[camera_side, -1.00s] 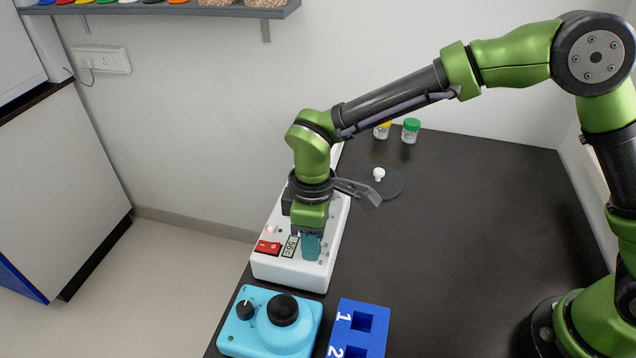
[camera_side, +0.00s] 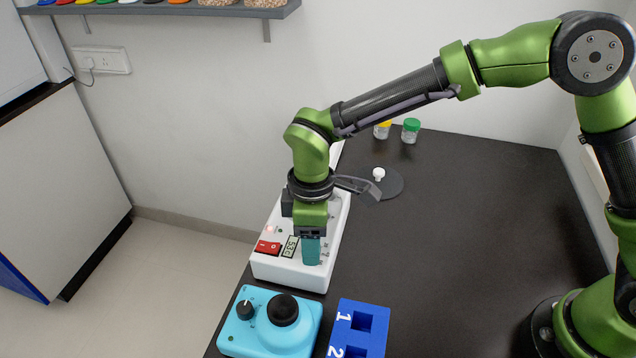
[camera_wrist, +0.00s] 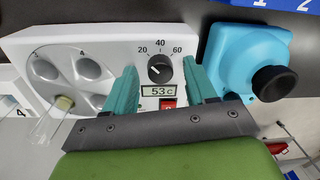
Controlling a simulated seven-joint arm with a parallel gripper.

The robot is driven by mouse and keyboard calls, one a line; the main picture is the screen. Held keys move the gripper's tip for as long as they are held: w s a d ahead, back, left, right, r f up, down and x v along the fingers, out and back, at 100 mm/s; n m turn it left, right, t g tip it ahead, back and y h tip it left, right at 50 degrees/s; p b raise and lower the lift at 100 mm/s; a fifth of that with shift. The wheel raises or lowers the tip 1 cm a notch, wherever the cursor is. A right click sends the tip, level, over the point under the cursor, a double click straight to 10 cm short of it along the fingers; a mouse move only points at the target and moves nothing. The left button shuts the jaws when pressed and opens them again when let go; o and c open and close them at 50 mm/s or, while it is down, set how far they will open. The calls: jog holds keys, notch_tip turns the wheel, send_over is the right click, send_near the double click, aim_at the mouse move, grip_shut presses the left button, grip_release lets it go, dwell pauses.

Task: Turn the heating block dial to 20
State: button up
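The white heating block (camera_side: 265,266) is under my gripper (camera_side: 311,262) in the side view. Its black dial (camera_wrist: 160,68) shows in the wrist view, with 20, 40 and 60 marked around it. The white pointer line tilts to the upper left, toward the 20 side. The block's display (camera_wrist: 159,91) reads 53c; it also shows in the side view (camera_side: 290,247). My gripper (camera_wrist: 164,70) is open, with one teal finger on each side of the dial and visible gaps. In the side view the dial is hidden by the gripper.
A red switch (camera_side: 268,247) is beside the display. A light blue device with a black knob (camera_side: 283,310) stands close in front of the block, and a blue numbered rack (camera_side: 374,308) beside it.

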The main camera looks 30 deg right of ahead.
notch_tip(320, 180, up, 17)
jog(key=shift+w+d, duration=0.3)
jog(key=shift+w, duration=0.05)
dwell(0.3)
jog(key=shift+f, duration=0.1)
